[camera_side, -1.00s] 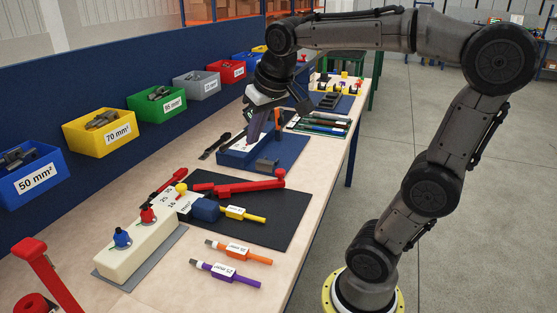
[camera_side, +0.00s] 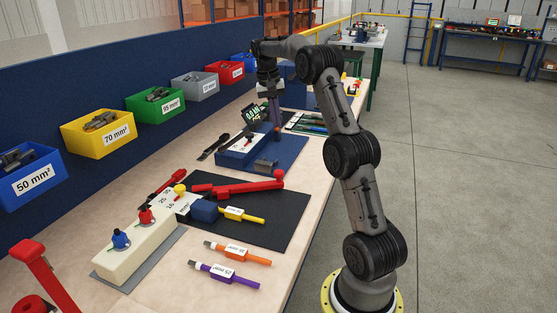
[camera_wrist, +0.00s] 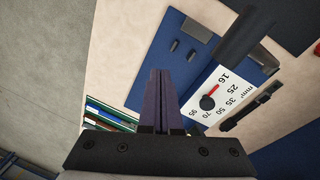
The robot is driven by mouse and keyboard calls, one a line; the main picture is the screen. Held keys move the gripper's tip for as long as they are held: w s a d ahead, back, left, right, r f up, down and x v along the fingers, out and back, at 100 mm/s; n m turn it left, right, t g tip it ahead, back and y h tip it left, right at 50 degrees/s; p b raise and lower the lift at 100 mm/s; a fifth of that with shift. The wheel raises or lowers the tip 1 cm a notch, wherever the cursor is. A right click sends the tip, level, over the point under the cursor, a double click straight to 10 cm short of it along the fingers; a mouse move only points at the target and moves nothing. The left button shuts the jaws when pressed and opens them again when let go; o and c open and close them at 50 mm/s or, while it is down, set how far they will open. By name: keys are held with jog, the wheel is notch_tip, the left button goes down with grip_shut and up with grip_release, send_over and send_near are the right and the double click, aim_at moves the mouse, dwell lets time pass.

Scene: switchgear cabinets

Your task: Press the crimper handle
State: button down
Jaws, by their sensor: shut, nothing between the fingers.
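My gripper (camera_side: 274,118) is shut and empty, pointing down over the far part of a blue station (camera_side: 240,152). In the wrist view its two purple fingers (camera_wrist: 163,100) lie together beside the station's white dial plate (camera_wrist: 212,97). The dial's red pointer is toward 16. A dark rounded bar (camera_wrist: 248,35) stands out beyond the plate. On the black mat (camera_side: 285,213) is a tool with a long red lever (camera_side: 237,187), a blue block (camera_side: 205,210) and a yellow cable piece (camera_side: 240,214); my gripper is well away from it. Which part is the crimper handle is unclear.
A dark display (camera_side: 254,114) with green characters stands just left of my gripper. Orange (camera_side: 243,251) and purple (camera_side: 225,274) cable pieces lie in front. A cream block (camera_side: 138,245) with blue and red knobs is at the near left. Labelled bins line the back.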

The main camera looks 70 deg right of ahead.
jog(key=shift+s+a+r+y, duration=0.2)
jog(key=shift+a+y, duration=0.15)
jog(key=shift+y, duration=0.4)
jog(key=shift+s+a+r+y, duration=0.15)
jog(key=shift+a+y, duration=0.15)
jog(key=shift+y, duration=0.5)
jog(key=shift+s+a+r+y, duration=0.1)
jog(key=shift+s+a+y, duration=0.2)
jog(key=shift+y, duration=0.45)
jog(key=shift+w+f, duration=0.1)
jog(key=x, duration=1)
jog(key=shift+a+f, duration=0.1)
jog(key=shift+a, duration=0.1)
jog(key=shift+s+a, duration=0.2)
jog(key=shift+a, duration=0.25)
jog(key=shift+s+a, duration=0.2)
jog(key=shift+a, duration=0.3)
jog(key=shift+s+a+f, duration=0.15)
jog(key=shift+s+a, duration=0.15)
jog(key=shift+a, duration=0.4)
